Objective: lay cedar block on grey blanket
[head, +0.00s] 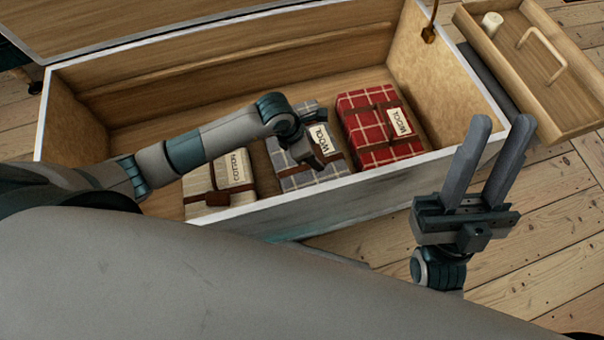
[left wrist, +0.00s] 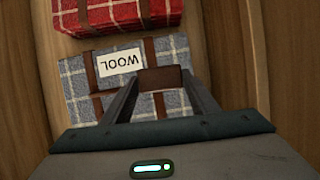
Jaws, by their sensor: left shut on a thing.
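The grey plaid blanket (head: 298,181), with brown straps and a WOOL label, lies folded in the wooden chest between two other bundles. My left gripper (head: 317,158) is above it, reaching down into the chest. In the left wrist view its fingers (left wrist: 160,88) are shut on the reddish-brown cedar block (left wrist: 163,79), seen over the grey blanket (left wrist: 75,86). I cannot tell whether the block touches the blanket. In the head view the block is not clearly distinguishable beside the gripper. My right gripper (head: 502,130) is open and empty, outside the chest at the right.
The open chest (head: 255,215) has a raised front rim. A cream COTTON bundle (head: 212,180) lies left of the grey blanket and a red plaid WOOL blanket (head: 360,105) lies right. A wooden tray (head: 565,117) with a pale cylinder (head: 492,24) sits at the upper right.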

